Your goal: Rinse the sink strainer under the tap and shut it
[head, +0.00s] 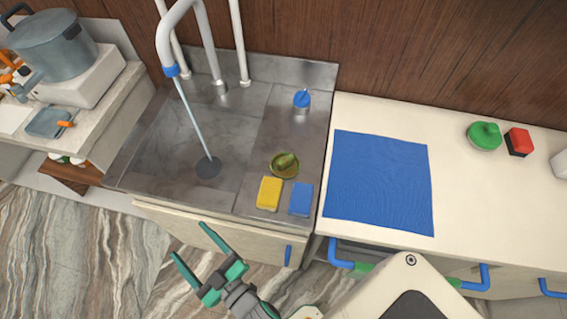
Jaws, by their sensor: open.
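The tap (181,18) is a pale curved pipe with a blue tip, and a thin stream of water (193,115) runs from it into the steel sink (163,140). The stream lands on a dark round disc (207,168) in the sink floor; I cannot tell whether it is the strainer or the drain. A small metal cylinder with a blue top (302,99) stands on the steel ledge; it may be the tap's handle. My gripper (189,240) is open and empty, with green fingers, in front of the sink cabinet and apart from the sink.
An olive bowl (285,166), a yellow sponge (269,193) and a blue block (301,199) sit on the ledge right of the sink. A blue cloth (378,182) covers part of the right counter. A large pot (48,45) stands at left. Blue handles (487,275) jut out below the counter.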

